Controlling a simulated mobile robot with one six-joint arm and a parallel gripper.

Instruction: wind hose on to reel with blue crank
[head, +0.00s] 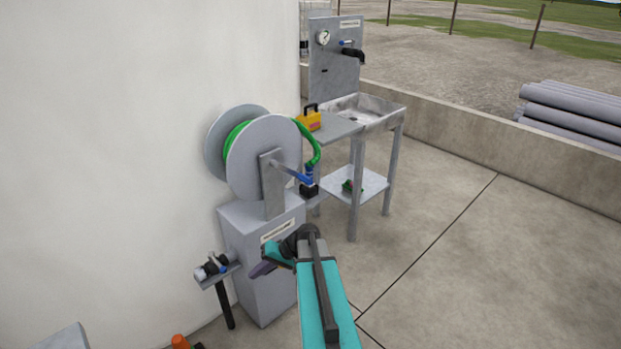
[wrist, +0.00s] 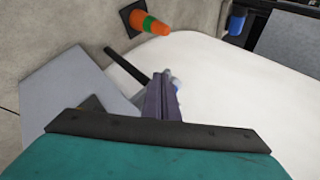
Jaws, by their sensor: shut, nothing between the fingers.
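The reel (head: 262,150) has two grey discs and stands on a grey pedestal (head: 262,270) against the white wall. Green hose (head: 235,135) shows between the discs, and a loose length (head: 312,140) arcs over the right side and hangs down. The blue crank (head: 290,172) reaches from the reel's hub down to the right, with a dark block (head: 309,190) near its end. My gripper (head: 258,271) is shut and empty, low in front of the pedestal and apart from the crank. Its closed purple fingers also show in the wrist view (wrist: 161,97); the crank is not seen there.
An orange cone (wrist: 152,24) stands on the floor. A sink bench (head: 385,112) with a yellow box (head: 309,121) stands behind right. Grey pipes (head: 570,118) lie beyond the low wall. Right floor is clear.

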